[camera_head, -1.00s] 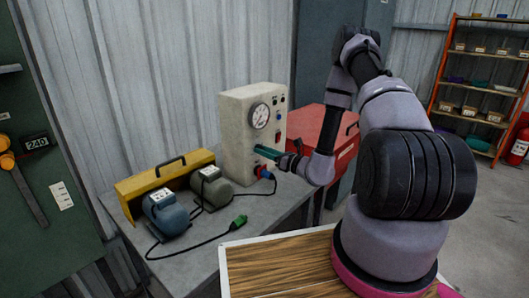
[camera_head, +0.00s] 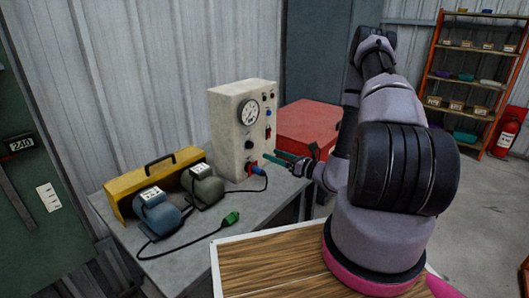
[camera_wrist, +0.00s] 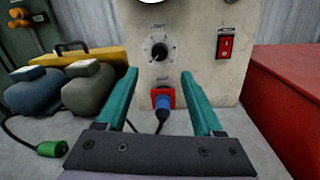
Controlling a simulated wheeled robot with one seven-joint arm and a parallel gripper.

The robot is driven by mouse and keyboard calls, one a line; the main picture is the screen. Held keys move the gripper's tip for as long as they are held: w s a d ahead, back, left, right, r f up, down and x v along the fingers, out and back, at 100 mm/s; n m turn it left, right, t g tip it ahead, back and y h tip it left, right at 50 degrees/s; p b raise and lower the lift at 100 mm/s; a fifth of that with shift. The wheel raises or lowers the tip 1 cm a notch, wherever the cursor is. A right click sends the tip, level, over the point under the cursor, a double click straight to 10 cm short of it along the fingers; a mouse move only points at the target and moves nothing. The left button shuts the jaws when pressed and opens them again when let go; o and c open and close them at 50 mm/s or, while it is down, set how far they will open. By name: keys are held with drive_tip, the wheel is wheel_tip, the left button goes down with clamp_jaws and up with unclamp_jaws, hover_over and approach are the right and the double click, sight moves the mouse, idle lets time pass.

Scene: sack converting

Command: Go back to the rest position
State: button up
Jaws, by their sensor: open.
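My gripper (camera_head: 281,158) is open and empty, its teal fingers pointing left towards the cream test box (camera_head: 229,150) and standing apart from it. In the wrist view my gripper (camera_wrist: 162,90) has its two fingers spread wide. Between them shows a blue plug (camera_wrist: 162,103) seated in a red socket on the lower face of the box. The blue plug also shows in the head view (camera_head: 257,170), with a black cable running down from it. My arm rises from the right and bends down to the bench.
On the grey bench (camera_head: 190,262) stand a blue motor (camera_head: 158,215), a grey-green motor (camera_head: 205,188) and a yellow toolbox (camera_head: 125,190). A green connector (camera_head: 231,218) lies in front. A red cabinet (camera_head: 310,125) stands behind my gripper. An orange shelf rack (camera_head: 430,70) is far right.

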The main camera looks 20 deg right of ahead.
drive_tip(key=shift+v, duration=0.8)
drive_tip(key=s+a+r+n+g+y, duration=0.1)
drive_tip(key=s+a+r+n+g, duration=0.2)
drive_tip(key=s+r+n+g, duration=0.25)
drive_tip(key=s+a+r+n+g, duration=0.2)
drive_tip(key=a+r+n+g, duration=0.3)
drive_tip(key=r, duration=0.4)
drive_tip(key=s+a+r+n+g+y, duration=0.1)
drive_tip(key=s+a+r+n+g, duration=0.2)
drive_tip(key=r+n, duration=0.4)
drive_tip(key=s+d+r+n+t+h, duration=0.3)
drive_tip(key=s+d+r+n+h, duration=0.1)
drive_tip(key=r, duration=0.4)
drive_tip(key=s+d+r+n+t+h, duration=0.3)
drive_tip(key=s+d+r+n+h, duration=0.1)
drive_tip(key=s+r+h, duration=0.3)
drive_tip(key=shift+d+r+n, duration=0.35)
drive_tip(key=shift+d+r, duration=0.2)
drive_tip(key=shift+d, duration=0.3)
